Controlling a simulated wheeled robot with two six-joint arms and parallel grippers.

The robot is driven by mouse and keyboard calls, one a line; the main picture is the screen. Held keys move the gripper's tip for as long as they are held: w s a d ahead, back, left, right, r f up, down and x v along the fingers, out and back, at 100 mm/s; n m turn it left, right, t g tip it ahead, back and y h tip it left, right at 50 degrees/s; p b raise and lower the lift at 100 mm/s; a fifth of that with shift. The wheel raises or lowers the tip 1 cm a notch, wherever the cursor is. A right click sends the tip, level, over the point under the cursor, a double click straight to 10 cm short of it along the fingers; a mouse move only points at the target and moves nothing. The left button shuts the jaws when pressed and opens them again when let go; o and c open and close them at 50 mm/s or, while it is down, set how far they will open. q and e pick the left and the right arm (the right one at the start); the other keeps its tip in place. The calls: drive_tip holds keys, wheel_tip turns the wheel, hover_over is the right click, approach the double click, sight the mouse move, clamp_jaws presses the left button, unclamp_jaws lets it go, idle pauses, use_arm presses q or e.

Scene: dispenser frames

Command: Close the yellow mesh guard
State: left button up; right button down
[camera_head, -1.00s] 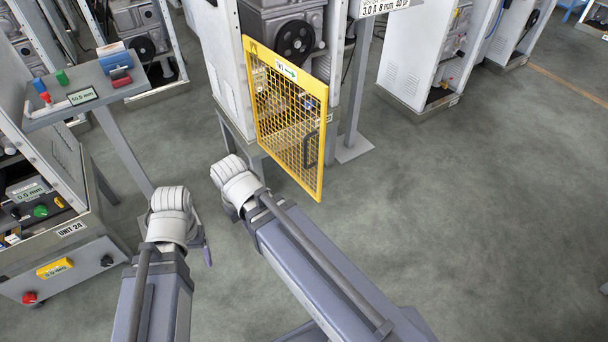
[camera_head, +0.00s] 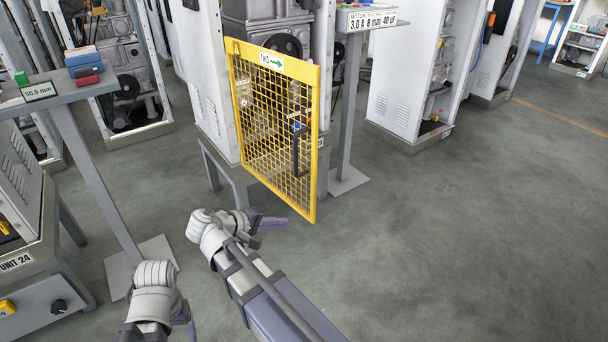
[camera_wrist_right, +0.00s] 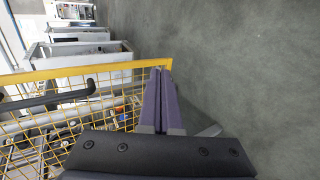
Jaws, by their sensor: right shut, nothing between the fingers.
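The yellow mesh guard (camera_head: 317,150) stands open, angled out in front of a machine cabinet. It has a black handle (camera_head: 297,150) near its right edge. My right gripper (camera_head: 272,222) is shut and empty, by the guard's lower edge in the head view. In the right wrist view its purple fingers (camera_wrist_right: 158,90) are together beside the end of the guard's yellow frame bar (camera_wrist_right: 70,70); I cannot tell whether they touch it. The handle also shows there (camera_wrist_right: 45,101). My left gripper (camera_head: 191,328) shows only partly at the bottom; its fingertips are unclear.
The machine cabinet (camera_head: 210,105) stands behind the guard on a grey stand (camera_head: 225,175). A post with a base plate (camera_head: 346,181) stands right of the guard. A grey shelf on a post (camera_head: 60,95) and a unit (camera_head: 20,215) are at left. The floor at right is clear.

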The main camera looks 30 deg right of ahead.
sight(313, 161)
wheel_tip(313, 161, up, 11)
drive_tip(key=w+a+t+h, duration=0.2)
drive_tip(key=w+a+h, duration=0.1)
drive_tip(key=h, duration=0.3)
drive_tip(key=x, duration=1.4)
drive_tip(key=shift+s+d+r, duration=0.2)
drive_tip(key=shift+d, duration=0.1)
